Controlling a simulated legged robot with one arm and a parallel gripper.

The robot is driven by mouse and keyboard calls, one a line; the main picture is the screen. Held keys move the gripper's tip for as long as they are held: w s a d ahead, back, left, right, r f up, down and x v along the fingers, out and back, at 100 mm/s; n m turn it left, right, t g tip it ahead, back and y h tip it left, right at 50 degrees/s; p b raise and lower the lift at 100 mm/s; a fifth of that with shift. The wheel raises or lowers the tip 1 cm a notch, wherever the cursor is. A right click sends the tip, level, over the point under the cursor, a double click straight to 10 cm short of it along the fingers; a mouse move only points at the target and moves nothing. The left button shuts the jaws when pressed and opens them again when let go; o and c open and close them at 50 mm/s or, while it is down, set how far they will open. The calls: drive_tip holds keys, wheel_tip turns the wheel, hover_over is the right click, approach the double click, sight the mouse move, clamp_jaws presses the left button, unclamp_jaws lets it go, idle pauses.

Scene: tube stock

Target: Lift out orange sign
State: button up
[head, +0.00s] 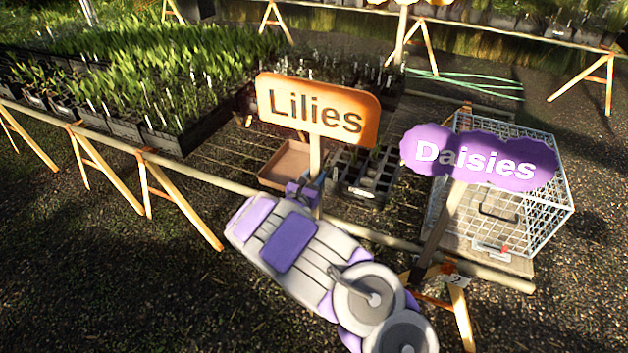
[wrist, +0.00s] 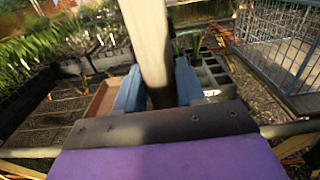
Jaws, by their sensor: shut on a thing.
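The orange sign (head: 318,110) reads "Lilies" and stands nearly upright, tilted slightly, on a pale wooden post in the head view. My gripper (head: 304,190) is shut on that post below the board. In the wrist view the pale post (wrist: 148,38) runs between the two blue fingers of my gripper (wrist: 158,85), and its lower part looks dark. The post's foot is hidden behind my arm in the head view, so I cannot tell what it rests in.
A purple "Daisies" sign (head: 480,160) stands to the right, before a white wire cage (head: 545,215). A brown tray (head: 285,163) and a black pot tray (head: 365,180) lie behind the post. Seedling trays (head: 150,95) fill the left. A wooden rail (head: 195,172) runs along the front.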

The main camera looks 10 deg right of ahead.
sight(314, 151)
drive_tip(key=shift+r+p, duration=1.5)
drive_tip(key=shift+r, duration=3.5)
